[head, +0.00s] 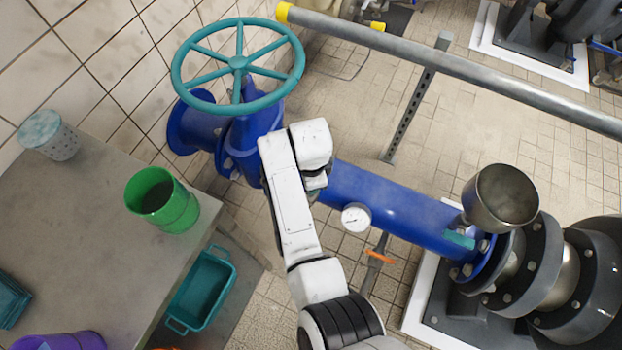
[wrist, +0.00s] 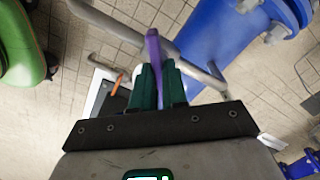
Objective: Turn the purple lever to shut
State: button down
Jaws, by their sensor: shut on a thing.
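The purple lever (wrist: 153,48) shows in the wrist view, upright in the picture near the middle, with its lower end between my fingers. My gripper (wrist: 158,76) has two dark green fingers, shut on the lever, one on each side. The lever's pivot and the part behind the fingers are hidden. A thin grey pipe (wrist: 105,20) runs behind the lever. In the head view my white arm reaches up beside the blue pipe; the gripper and the purple lever are hidden behind it.
The blue pipe (head: 385,208) carries a white gauge (head: 356,217) and a teal handwheel (head: 238,64). An orange lever (head: 381,257) sits on a thin pipe below. A grey rail (head: 470,72) crosses above. A table (head: 85,200) with a green cup (head: 162,200) stands left.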

jog(key=m+p, duration=0.1)
jog(key=m, duration=0.3)
jog(key=shift+r+m, duration=0.1)
jog(key=shift+m, duration=0.2)
jog(key=shift+m+p, duration=0.5)
jog(key=shift+m, duration=1.3)
jog(key=c, duration=1.2)
grip_release()
jog(key=shift+o, duration=0.2)
notch_tip(320, 180, up, 11)
jog(key=p, duration=0.1)
